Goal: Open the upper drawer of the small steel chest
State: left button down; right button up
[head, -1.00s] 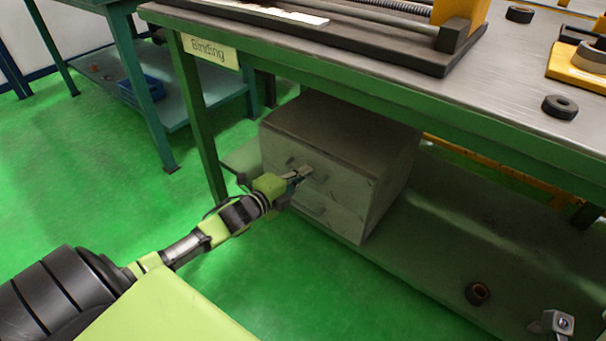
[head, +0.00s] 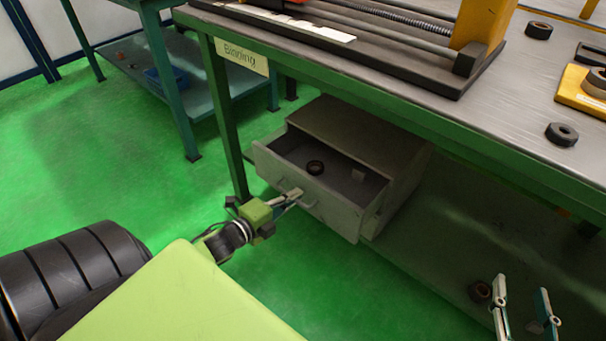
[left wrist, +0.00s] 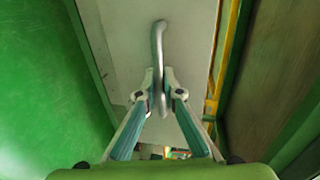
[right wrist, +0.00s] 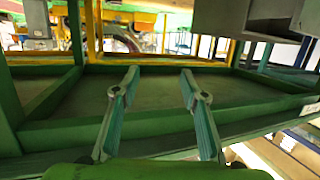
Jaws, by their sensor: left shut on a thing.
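The small steel chest (head: 350,125) stands on the low shelf under the workbench. Its upper drawer (head: 308,198) is pulled out well toward me. My left gripper (head: 297,194) is at the drawer's front, shut on the handle (left wrist: 157,50), which the left wrist view shows between the fingertips (left wrist: 160,95). The lower drawer is mostly hidden below the upper one. My right gripper (head: 522,305) is open and empty at the lower right, and also shows in the right wrist view (right wrist: 158,82).
The green workbench (head: 400,110) with a "Binding" label (head: 246,58) overhangs the chest. A dark ring part (head: 480,291) lies on the low shelf (head: 440,250). Another bench with a blue bin (head: 165,78) stands at the back left. The green floor (head: 120,150) at left is clear.

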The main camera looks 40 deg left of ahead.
pick_arm(q)
jog(key=f+p+v, duration=0.2)
jog(key=p+v, duration=0.1)
jog(key=v, duration=0.7)
jog(key=shift+s+p, duration=0.4)
pick_arm(e)
jog(key=s+d+f+g+h, duration=0.1)
jog(key=s+d+f+g, duration=0.2)
jog(key=s+f+g, duration=0.2)
jog(key=s+d+f+g+h, duration=0.2)
jog(key=s+f+g, duration=0.4)
jog(key=s+f, duration=0.3)
jog(key=s+d, duration=0.1)
jog(key=s, duration=0.3)
jog(key=shift+d+f+m+g, duration=0.25)
jog(key=shift+d+m+g, duration=0.05)
pick_arm(q)
jog(key=shift+a+f, duration=0.1)
pick_arm(e)
jog(key=shift+s, duration=0.1)
pick_arm(q)
jog(key=c, duration=2.5)
grip_release()
jog(key=shift+s, duration=0.1)
jog(key=v, duration=1.1)
jog(key=shift+s+a, duration=0.15)
jog(key=shift+s, duration=0.25)
